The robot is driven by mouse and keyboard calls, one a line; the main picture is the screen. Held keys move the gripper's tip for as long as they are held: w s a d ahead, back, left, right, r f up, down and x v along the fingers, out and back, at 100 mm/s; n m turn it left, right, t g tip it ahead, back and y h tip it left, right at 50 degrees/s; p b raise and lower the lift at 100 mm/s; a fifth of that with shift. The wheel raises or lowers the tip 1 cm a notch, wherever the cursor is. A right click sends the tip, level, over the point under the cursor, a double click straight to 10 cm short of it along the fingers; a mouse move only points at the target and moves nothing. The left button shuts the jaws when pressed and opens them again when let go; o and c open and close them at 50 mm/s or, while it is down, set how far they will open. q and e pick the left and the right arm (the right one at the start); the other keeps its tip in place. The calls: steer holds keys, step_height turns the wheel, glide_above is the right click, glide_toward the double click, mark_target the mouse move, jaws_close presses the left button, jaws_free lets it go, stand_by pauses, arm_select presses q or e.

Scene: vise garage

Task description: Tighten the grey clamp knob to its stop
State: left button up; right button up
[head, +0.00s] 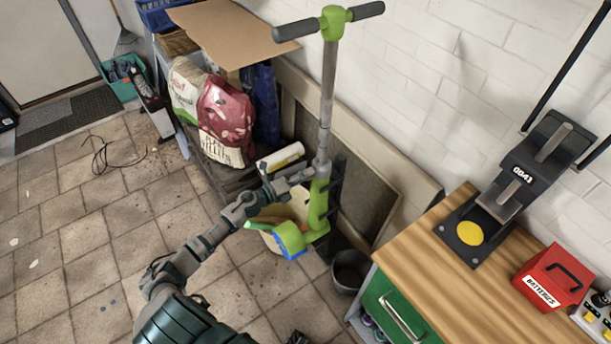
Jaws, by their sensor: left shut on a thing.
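A green and grey kick scooter (328,95) stands upright against the wall, its handlebar at the top centre. My left gripper (303,179) reaches in from the lower left. It is shut at the lower stem, just below a grey collar (321,164) and above the green base part. The grey clamp knob is not clearly distinguishable; it is small and mostly covered by my fingers, which are closed on it at the stem. My right gripper cannot be made out.
A dark bucket (351,268) stands beside the bench. Bags (226,115) and cardboard (228,30) are behind. Tiled floor at the left is mostly clear.

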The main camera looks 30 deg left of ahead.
arm_select(q)
steer(key=shift+f+m, duration=0.3)
steer(key=shift+f, duration=0.1)
steer(key=o, duration=1.2)
steer(key=shift+c, duration=0.2)
steer(key=shift+w, duration=0.1)
steer(key=shift+a+r, duration=0.1)
steer(key=v, duration=1.2)
